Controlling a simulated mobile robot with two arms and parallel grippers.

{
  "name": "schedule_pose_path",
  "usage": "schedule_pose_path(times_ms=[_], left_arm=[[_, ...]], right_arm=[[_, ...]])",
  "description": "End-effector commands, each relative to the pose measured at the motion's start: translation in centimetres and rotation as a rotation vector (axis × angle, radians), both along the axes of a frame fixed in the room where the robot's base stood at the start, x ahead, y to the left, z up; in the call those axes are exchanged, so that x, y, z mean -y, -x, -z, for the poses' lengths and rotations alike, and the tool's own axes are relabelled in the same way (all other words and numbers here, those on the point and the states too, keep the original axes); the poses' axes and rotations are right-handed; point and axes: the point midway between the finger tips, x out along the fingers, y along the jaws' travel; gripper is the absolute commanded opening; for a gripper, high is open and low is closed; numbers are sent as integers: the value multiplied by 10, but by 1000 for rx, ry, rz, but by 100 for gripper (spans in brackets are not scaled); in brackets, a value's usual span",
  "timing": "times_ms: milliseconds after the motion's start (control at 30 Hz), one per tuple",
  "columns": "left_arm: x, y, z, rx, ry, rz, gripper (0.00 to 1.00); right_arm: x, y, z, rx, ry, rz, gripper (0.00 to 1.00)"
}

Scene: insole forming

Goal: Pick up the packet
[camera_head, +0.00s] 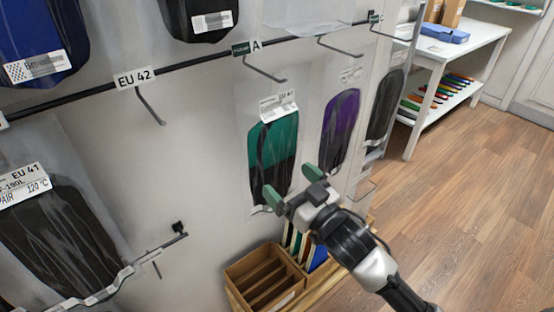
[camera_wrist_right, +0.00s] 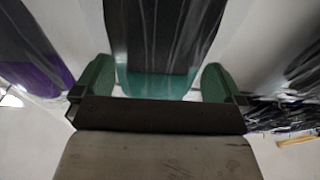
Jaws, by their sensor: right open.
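A packet with a green and black insole (camera_head: 274,150) hangs on the wall rack in the head view, with a white label at its top. My right gripper (camera_head: 292,184) is open just in front of the lower end of this packet. In the right wrist view the packet (camera_wrist_right: 160,50) fills the upper middle. Its green edge shows between the two green fingertips of my right gripper (camera_wrist_right: 158,84), one on each side. I cannot tell whether the fingers touch it. My left gripper is not in view.
A purple insole packet (camera_head: 340,130) hangs just right of the green one, with a dark packet (camera_head: 384,105) beyond. Below stands a wooden box with compartments (camera_head: 262,280). A black packet (camera_head: 60,245) hangs at the left. A white shelf table (camera_head: 470,58) stands at the right.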

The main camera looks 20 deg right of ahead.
Motion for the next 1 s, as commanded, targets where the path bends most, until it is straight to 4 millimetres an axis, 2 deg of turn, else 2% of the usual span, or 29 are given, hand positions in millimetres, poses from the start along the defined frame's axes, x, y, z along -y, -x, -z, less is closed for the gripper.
schedule_pose_path(times_ms=[33, 200, 467, 567, 733, 1000], left_arm=[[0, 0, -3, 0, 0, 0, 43], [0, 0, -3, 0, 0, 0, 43], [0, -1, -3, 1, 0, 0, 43], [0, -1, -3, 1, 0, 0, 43], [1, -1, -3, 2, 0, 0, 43], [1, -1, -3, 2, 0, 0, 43]], right_arm=[[-2, -7, -7, 4, 0, -1, 100], [-9, -24, -7, 0, 0, -1, 100], [-10, -26, -7, -1, 0, -1, 100], [-10, -26, -7, -1, 0, -1, 88], [-10, -26, -7, -1, 0, -1, 62], [-10, -26, -9, 1, 0, -1, 61]])
